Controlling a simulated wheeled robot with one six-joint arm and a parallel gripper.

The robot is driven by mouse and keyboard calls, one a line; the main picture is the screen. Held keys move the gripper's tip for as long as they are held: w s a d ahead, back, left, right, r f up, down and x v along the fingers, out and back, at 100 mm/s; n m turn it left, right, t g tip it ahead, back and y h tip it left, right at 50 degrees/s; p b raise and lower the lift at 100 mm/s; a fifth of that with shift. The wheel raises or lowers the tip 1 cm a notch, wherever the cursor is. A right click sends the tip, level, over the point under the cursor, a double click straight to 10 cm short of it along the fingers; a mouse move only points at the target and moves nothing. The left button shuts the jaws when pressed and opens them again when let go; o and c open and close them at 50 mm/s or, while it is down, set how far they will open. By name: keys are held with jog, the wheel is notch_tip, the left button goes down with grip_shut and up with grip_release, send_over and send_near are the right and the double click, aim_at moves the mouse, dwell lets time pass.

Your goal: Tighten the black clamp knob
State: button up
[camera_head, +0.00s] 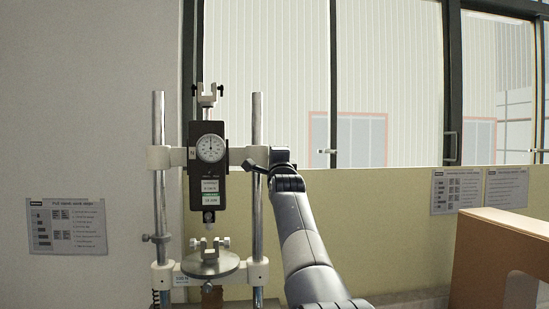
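The tester (207,185) stands left of centre, with a black gauge body and round white dial (210,148) between two upright metal posts. A white crossbar (160,157) carries the gauge. A small dark part at the right end of the crossbar (249,166) looks like the black clamp knob, partly merged with my gripper. My gripper (262,168) is at this right end, beside the right post, at dial height. Its fingers are small and dark here; I cannot tell whether they touch or grip the knob. My arm rises from the bottom centre.
A round metal plate (210,265) with small fittings sits low between the posts. A collar with a side screw (157,238) is on the left post. A brown box-like thing (500,255) stands at lower right. Posters hang on the walls; windows are behind.

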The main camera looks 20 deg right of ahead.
dwell(0.4)
jog(key=o, duration=0.9)
jog(key=shift+o, duration=0.2)
jog(key=shift+s+a+f+b, duration=0.1)
jog(key=shift+s+f+b, duration=0.2)
jog(key=shift+s+b, duration=0.2)
jog(key=b+v, duration=0.5)
jog(key=v, duration=0.4)
jog(key=shift+s+a, duration=0.15)
jog(key=shift+s, duration=0.25)
jog(key=shift+r, duration=0.1)
jog(key=shift+p+x, duration=3.05)
jog(key=shift+x, duration=2.45)
